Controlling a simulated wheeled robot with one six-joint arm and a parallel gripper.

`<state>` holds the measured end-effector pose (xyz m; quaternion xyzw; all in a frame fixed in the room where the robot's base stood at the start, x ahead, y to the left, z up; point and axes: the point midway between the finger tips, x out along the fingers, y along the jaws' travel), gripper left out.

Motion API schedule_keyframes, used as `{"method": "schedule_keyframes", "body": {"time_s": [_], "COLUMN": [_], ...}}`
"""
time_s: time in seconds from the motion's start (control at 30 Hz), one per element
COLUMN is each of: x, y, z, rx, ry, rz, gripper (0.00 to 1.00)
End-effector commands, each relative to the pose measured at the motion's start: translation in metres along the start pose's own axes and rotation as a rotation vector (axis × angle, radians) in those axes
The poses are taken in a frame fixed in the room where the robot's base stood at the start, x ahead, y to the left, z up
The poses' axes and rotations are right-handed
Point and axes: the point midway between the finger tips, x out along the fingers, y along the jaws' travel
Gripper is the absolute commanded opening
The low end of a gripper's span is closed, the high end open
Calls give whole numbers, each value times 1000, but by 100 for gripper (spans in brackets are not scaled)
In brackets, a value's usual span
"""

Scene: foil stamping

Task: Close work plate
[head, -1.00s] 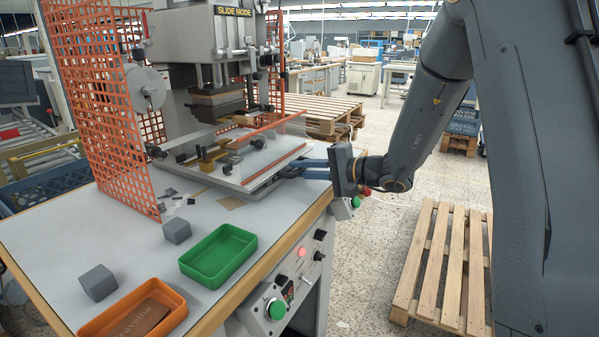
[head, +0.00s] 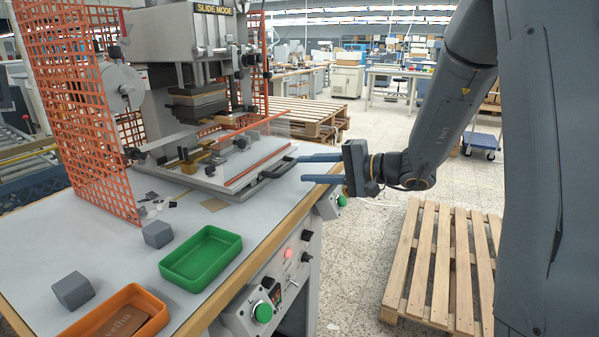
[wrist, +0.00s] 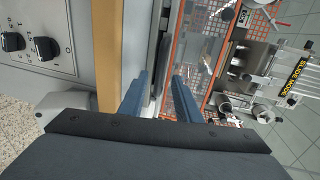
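The work plate (head: 228,182) is a light flat slide on the press table, with an orange-red strip and a clear guard along its right part. It extends to the right, out from under the press head (head: 196,104). Its dark handle (head: 272,170) runs along its right edge. My gripper (head: 301,168) is open and empty, its two blue fingers pointing left at the handle. The fingertips look just short of it. In the wrist view my gripper (wrist: 160,76) shows both fingers apart, with the dark handle (wrist: 162,58) lined up between them.
An orange mesh guard (head: 85,120) stands left of the press. A green tray (head: 201,259), an orange tray (head: 152,302) and two grey blocks (head: 157,234) are on the table's front part. Control knobs (head: 306,235) line the table side. A wooden pallet (head: 440,262) lies on the floor at right.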

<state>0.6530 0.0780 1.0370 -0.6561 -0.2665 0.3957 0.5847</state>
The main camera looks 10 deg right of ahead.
Motion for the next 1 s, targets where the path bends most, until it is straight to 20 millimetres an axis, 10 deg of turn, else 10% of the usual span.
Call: {"method": "schedule_keyframes", "body": {"time_s": [0.37,0.5,0.7,1.0], "x": [-5,-14,-40,-23], "y": [0,-6,-24,-32], "z": [1,32,96,110], "rx": [1,11,11,3], "ry": [-1,-16,-12,-6], "rz": [-1,-48,-176,-210], "gripper": [24,0,0,0]}}
